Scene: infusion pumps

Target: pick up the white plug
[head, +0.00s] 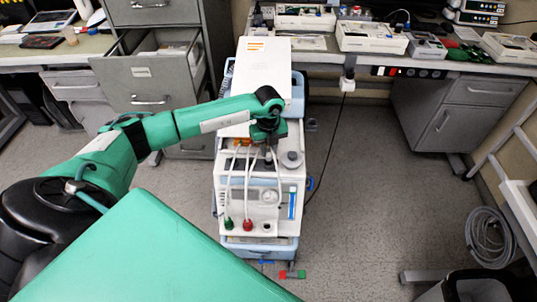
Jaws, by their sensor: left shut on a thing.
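My left gripper (268,138) is over the top of a white medical machine (262,185) on a cart, below my green arm's wrist. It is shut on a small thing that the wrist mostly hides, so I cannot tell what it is. A white plug-like block (347,84) with a black cable hangs at the front edge of the back bench, apart from the gripper. White leads run down the machine's front to a green connector (228,223) and a red connector (247,225). My right gripper is not in view.
A tall white box (264,62) stands behind the gripper on the cart. An open drawer (150,72) juts out at the left. The back bench holds several white devices (371,37). A coiled grey hose (489,237) lies at the right. The floor (380,200) right of the cart is clear.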

